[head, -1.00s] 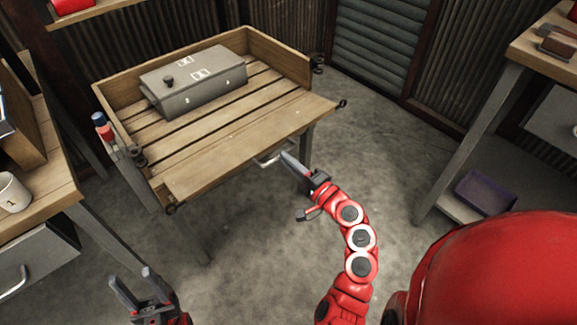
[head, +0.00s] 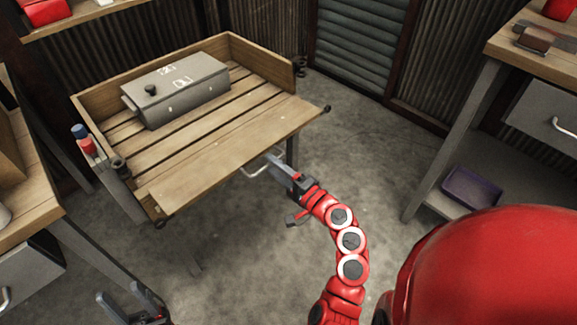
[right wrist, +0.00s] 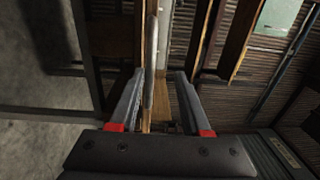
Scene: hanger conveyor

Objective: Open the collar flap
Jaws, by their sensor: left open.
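The wooden collar stands around a slatted table top (head: 190,135), with upright walls at the back, left and right. Its front flap (head: 235,155) appears folded outward, roughly level with the slats. A metal handle (head: 258,170) shows just under the flap's front edge. My right gripper (head: 277,162) is at the flap's front edge beside this handle; contact cannot be told. My left gripper (head: 128,298) is open and empty at the bottom left, away from the flap.
A grey metal box (head: 175,90) sits on the slats. Red and blue cylinders (head: 83,140) stand at the left corner. Workbenches flank the table at left (head: 35,195) and right (head: 535,60). A purple bin (head: 470,188) is low at right. The middle floor is clear.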

